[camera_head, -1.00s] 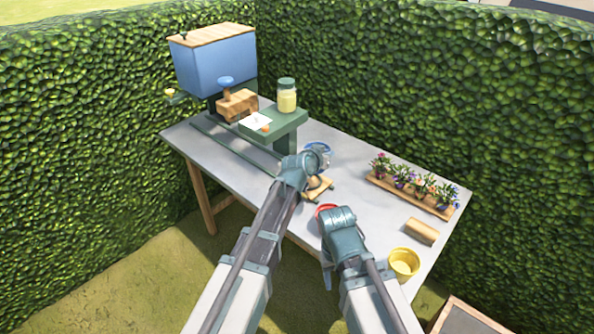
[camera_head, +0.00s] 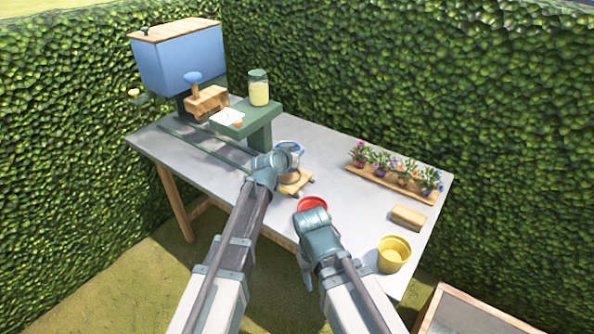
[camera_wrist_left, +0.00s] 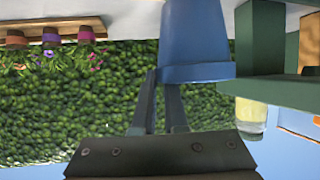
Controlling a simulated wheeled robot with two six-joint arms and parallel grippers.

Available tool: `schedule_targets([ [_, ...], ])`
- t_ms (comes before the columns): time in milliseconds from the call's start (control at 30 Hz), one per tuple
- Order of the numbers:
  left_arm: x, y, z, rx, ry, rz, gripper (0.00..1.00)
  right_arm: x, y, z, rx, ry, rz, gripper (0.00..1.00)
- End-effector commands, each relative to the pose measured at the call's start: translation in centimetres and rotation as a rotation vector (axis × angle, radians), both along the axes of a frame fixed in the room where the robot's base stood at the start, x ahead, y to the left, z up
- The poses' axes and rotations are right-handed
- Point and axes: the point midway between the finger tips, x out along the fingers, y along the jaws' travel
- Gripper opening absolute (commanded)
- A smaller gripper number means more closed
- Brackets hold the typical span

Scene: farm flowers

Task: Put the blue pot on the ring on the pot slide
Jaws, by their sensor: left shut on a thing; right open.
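The blue pot (camera_head: 290,147) is held by my left gripper (camera_head: 284,156), shut on its side. In the left wrist view the blue pot (camera_wrist_left: 196,45) sits at the finger ends, inverted in the picture. The wooden pot slide (camera_head: 298,185) lies on the table just below the pot in the head view; my left gripper partly covers it. I cannot clearly make out the ring or tell whether the pot touches it. My right gripper (camera_head: 313,226) is open, near the red pot (camera_head: 312,203); its fingers are mostly hidden.
Green rails (camera_head: 205,150) run along the table (camera_head: 335,150) towards the blue hopper (camera_head: 180,60). A green stand (camera_head: 258,122) with a jar (camera_head: 259,88) rises behind my left gripper. Potted flowers (camera_head: 395,175), a wooden block (camera_head: 408,217) and a yellow pot (camera_head: 393,255) stand right.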

Motion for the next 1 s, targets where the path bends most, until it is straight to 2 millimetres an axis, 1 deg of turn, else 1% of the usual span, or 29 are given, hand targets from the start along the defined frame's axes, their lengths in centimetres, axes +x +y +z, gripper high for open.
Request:
schedule_targets([
  [33, 0.0, 0.0, -0.4, 0.000, 0.000, 0.000, 0.00, 0.0, 0.0, -0.4, 0.000, 0.000, 0.000, 0.50],
  [167, 0.0, 0.0, -0.3, 0.000, 0.000, 0.000, 0.00, 0.0, 0.0, -0.3, 0.000, 0.000, 0.000, 0.50],
  [233, 0.0, 0.0, -0.7, 0.000, 0.000, 0.000, 0.00, 0.0, 0.0, -0.7, 0.000, 0.000, 0.000, 0.50],
  [433, 0.0, 0.0, -3.2, 0.000, 0.000, 0.000, 0.00, 0.0, 0.0, -3.2, 0.000, 0.000, 0.000, 0.50],
  [533, 0.0, 0.0, -4.1, 0.000, 0.000, 0.000, 0.00, 0.0, 0.0, -4.1, 0.000, 0.000, 0.001, 0.50],
  [800, 0.0, 0.0, -3.9, 0.000, 0.000, 0.000, 0.00, 0.0, 0.0, -3.9, 0.000, 0.000, 0.001, 0.50],
  [933, 0.0, 0.0, -4.3, 0.000, 0.000, 0.000, 0.00, 0.0, 0.0, -4.3, 0.000, 0.000, 0.001, 0.50],
  [967, 0.0, 0.0, -4.1, 0.000, 0.000, 0.000, 0.15, 0.0, 0.0, -4.1, 0.000, 0.000, 0.001, 0.50],
  [1000, 0.0, 0.0, -4.1, 0.000, 0.000, 0.000, 0.23, 0.0, 0.0, -4.1, 0.000, 0.000, 0.001, 0.50],
])
